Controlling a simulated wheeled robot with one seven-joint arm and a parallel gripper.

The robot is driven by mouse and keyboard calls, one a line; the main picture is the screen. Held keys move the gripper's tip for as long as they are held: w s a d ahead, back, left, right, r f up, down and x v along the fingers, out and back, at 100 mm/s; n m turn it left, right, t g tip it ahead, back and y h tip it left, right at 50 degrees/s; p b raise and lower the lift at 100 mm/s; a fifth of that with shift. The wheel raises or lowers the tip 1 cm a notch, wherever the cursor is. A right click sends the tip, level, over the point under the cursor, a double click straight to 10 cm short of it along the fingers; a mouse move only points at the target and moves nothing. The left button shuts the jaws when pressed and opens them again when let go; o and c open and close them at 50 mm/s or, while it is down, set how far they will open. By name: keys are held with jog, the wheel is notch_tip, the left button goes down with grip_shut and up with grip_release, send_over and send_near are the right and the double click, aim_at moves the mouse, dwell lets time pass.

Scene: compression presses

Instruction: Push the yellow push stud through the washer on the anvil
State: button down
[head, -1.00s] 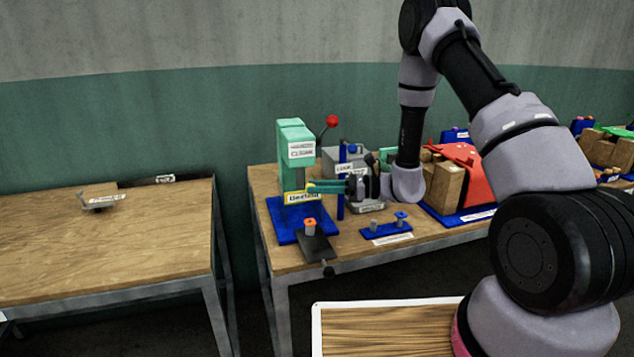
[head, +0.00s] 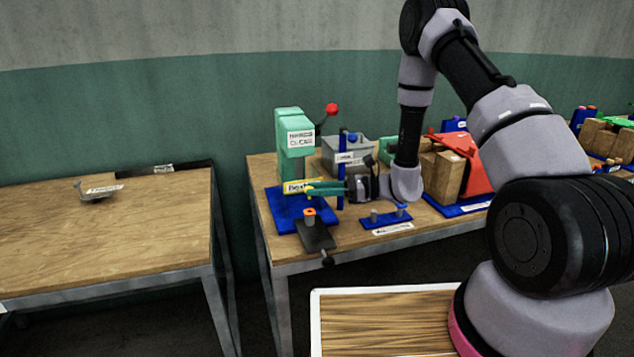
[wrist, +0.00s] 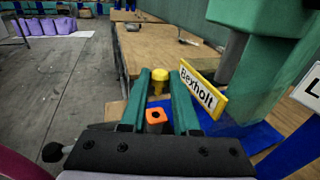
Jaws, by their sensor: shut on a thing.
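The yellow push stud (wrist: 159,83) is held between the two teal fingertips of my gripper (wrist: 160,76); it points down in the wrist view. In the head view my gripper (head: 310,189) is in front of the press, above the orange washer (head: 309,212). The washer sits on top of the anvil (head: 316,237), a dark slide in front of the press. The washer and its dark hole also show between the fingers in the wrist view (wrist: 156,116). The stud looks apart from the washer. The stud is hard to make out in the head view.
The green press (head: 293,143) has a red-knobbed lever (head: 332,109), a yellow Bexholt sign (wrist: 203,89) close to my right finger, and a blue base (head: 284,215). A blue stand (head: 386,222) with pegs is to the right. A left table (head: 110,235) is mostly clear.

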jog(key=shift+f, duration=1.4)
jog(key=shift+f, duration=1.55)
dwell(0.5)
jog(key=c, duration=0.6)
grip_release()
jog(key=d, duration=1)
jog(key=shift+s+d+r, duration=0.3)
jog(key=shift+d, duration=0.1)
jog(key=shift+r, duration=0.1)
